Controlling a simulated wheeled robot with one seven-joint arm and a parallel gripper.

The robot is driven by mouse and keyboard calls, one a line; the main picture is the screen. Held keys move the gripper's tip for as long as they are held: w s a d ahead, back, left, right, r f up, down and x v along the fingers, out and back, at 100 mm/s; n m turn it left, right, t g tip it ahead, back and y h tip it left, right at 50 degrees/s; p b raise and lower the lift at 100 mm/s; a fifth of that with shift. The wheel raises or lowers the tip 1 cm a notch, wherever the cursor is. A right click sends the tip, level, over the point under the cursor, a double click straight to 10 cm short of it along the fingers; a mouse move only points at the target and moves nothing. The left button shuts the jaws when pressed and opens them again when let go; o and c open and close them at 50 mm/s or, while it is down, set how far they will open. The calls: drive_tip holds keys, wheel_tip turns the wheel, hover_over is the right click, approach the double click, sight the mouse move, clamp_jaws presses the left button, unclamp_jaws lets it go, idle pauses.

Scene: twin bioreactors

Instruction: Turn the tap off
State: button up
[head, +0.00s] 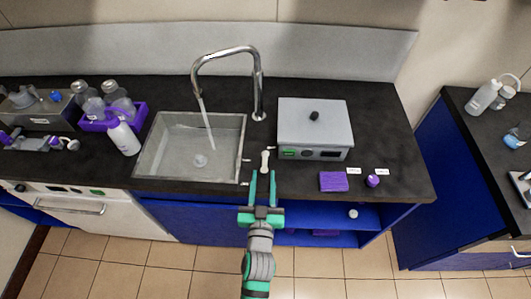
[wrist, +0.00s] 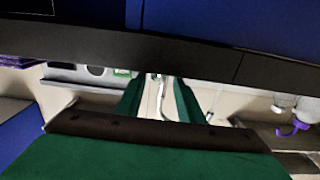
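The tap (head: 258,85) is a tall chrome gooseneck behind the sink, its spout bent over the basin. A thin pale stream of water (head: 208,130) runs from the spout into the sink (head: 148,163). A small pale upright piece (head: 265,160), which looks like the tap's handle, stands at the counter right of the sink. My gripper (head: 263,174) is open at the counter's front edge, with its fingertips just in front of this piece. Whether they touch it is unclear. In the wrist view, my green fingers (wrist: 158,98) are apart, with a pale curved shape visible between them.
A grey box device (head: 315,125) stands close to the right of the handle. A purple block (head: 334,181) and a purple cap (head: 373,181) lie before it. A white bottle (head: 123,138) and a purple rack (head: 140,113) stand left of the sink. Open floor lies in front.

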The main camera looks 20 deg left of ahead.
sight(265, 157)
drive_tip(key=shift+x, duration=4.3)
drive_tip(key=shift+d, duration=0.1)
clamp_jaws()
